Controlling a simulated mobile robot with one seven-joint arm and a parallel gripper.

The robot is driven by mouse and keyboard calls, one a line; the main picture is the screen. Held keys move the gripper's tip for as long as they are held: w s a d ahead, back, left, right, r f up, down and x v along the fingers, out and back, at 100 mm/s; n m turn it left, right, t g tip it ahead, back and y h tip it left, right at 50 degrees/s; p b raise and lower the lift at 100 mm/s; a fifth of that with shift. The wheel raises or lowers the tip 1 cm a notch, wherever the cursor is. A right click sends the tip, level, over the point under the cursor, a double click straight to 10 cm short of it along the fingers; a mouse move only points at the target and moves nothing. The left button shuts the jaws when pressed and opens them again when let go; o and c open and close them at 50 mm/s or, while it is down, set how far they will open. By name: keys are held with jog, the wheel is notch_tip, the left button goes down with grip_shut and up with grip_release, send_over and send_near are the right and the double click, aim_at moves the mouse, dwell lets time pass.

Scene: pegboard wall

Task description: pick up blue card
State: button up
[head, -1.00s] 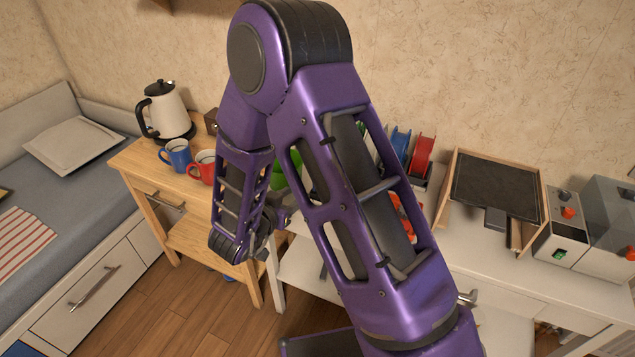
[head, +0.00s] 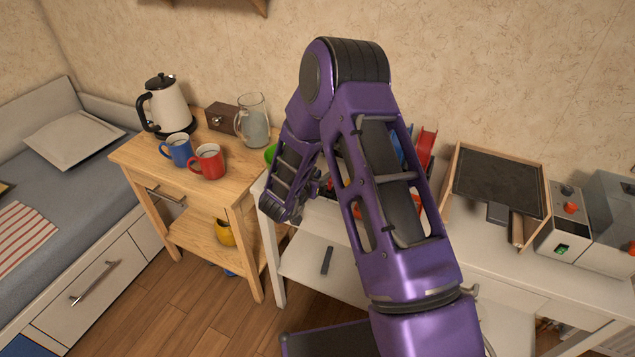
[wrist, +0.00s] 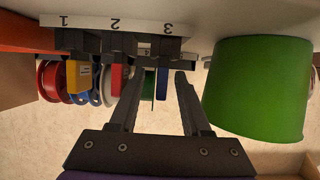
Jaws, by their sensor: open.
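The blue card (wrist: 162,83) shows in the wrist view as a narrow upright strip, beside a thin green strip (wrist: 148,85). Both appear between the fingers of my gripper (wrist: 157,74), which is open with nothing held. The wrist picture is upside down. Dark holders numbered 1, 2 and 3 (wrist: 115,24) stand near the cards; a yellow card (wrist: 78,75) and a red card (wrist: 116,79) are to the left. I cannot tell how far the fingertips are from the blue card.
A large green cup (wrist: 258,88) stands close right of my fingers in the wrist view. Spools (wrist: 50,78) stand at left. In the head view, a framed dark board (head: 495,188) is right of my arm; mugs (head: 208,161) and a glass jug (head: 252,122) are left.

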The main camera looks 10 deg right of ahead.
jog(key=shift+x, duration=1)
grip_shut()
